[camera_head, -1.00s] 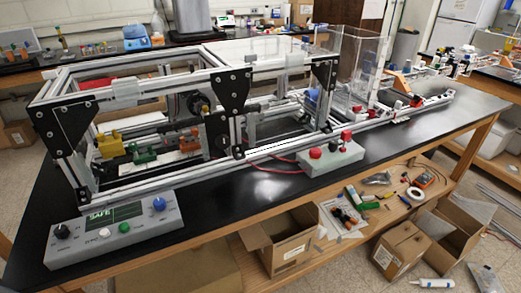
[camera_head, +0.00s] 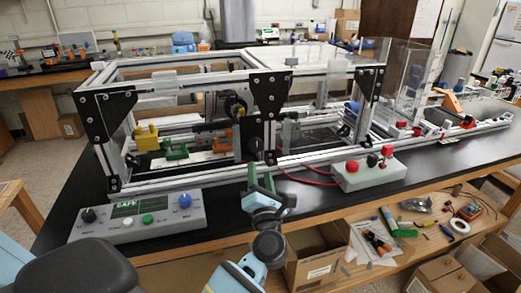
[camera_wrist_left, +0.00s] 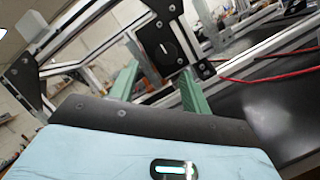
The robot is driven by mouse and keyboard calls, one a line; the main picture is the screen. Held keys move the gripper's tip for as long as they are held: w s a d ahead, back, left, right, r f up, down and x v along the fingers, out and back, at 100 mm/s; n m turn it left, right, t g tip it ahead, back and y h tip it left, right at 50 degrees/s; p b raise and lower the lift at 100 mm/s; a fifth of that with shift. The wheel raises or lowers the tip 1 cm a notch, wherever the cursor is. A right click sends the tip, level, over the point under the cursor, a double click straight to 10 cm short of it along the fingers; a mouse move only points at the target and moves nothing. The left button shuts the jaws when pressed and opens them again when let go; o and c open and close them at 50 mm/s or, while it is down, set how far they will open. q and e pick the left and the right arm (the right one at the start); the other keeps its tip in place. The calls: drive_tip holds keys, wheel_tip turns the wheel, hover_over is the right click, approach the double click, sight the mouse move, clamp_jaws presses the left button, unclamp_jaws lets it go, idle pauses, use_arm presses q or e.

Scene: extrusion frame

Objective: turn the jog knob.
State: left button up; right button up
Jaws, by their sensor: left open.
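A round black knob with a pale line across it shows on a dark plate on the frame's front side in the left wrist view (camera_wrist_left: 164,45). In the head view that dark plate (camera_head: 255,145) is small and the knob's mark cannot be made out. My left gripper (camera_head: 261,177) is open and empty, its two green fingers pointing up toward the plate from in front and below. In the left wrist view the knob lies between and beyond the fingers (camera_wrist_left: 157,75), apart from them. My right gripper is not in view.
A grey control box (camera_head: 140,217) with a SAFE display, a blue knob (camera_head: 185,201) and a black knob (camera_head: 89,215) stands front left. A box with red buttons (camera_head: 368,175) and red cables stands right of my gripper. The aluminium frame (camera_head: 190,178) runs along the black bench.

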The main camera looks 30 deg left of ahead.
sight(257, 148)
use_arm(q)
drive_tip(key=w+n+g, duration=0.1)
drive_tip(key=n, duration=0.1)
drive_tip(key=w+a+r+n+g, duration=0.1)
drive_tip(key=w+n+g, duration=0.1)
drive_tip(key=n, duration=0.1)
drive_tip(key=w+n+g, duration=0.1)
drive_tip(key=n, duration=0.2)
drive_tip(key=shift+w+a+r+g+b, duration=0.25)
drive_tip(key=shift+a+g+b, duration=0.05)
drive_tip(key=shift+a+b, duration=0.1)
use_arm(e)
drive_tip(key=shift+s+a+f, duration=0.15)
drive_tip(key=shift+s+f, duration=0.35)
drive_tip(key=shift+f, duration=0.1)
use_arm(q)
drive_tip(key=x, duration=0.6)
drive_tip(key=shift+w+a+r, duration=0.1)
drive_tip(key=shift+a, duration=0.05)
drive_tip(key=shift+w+a, duration=0.45)
drive_tip(key=shift+a, duration=0.05)
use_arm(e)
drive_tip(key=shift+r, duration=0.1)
use_arm(q)
drive_tip(key=shift+c, duration=0.3)
